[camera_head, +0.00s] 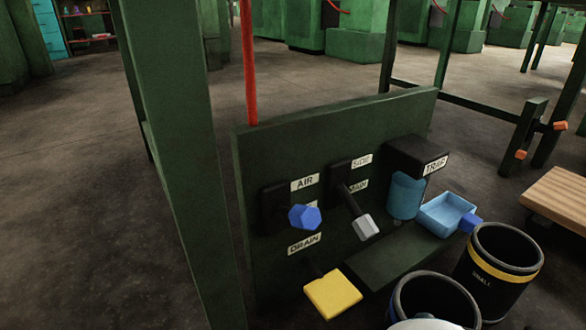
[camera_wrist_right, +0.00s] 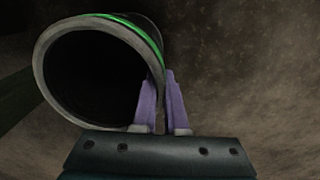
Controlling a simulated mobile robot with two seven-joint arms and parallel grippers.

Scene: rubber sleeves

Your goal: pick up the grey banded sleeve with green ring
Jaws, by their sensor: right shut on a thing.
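The grey sleeve (camera_wrist_right: 102,22) with a green ring (camera_wrist_right: 142,27) fills the upper left of the right wrist view. Its open end faces the camera and its inside is dark. My right gripper (camera_wrist_right: 160,88) has two purple fingers shut on the sleeve's wall at the lower right of the rim, one finger at the inner side and one at the outer side. The far end of the sleeve is hidden. Neither gripper shows in the head view.
In the head view, a dark bin (camera_head: 501,262) with a yellow band labelled SMALL stands beside another dark bin (camera_head: 436,287). A green panel (camera_head: 262,160) carries a blue knob (camera_head: 304,217), a grey-tipped lever (camera_head: 365,227) and a yellow handle (camera_head: 333,293). A green post (camera_head: 185,150) stands at left.

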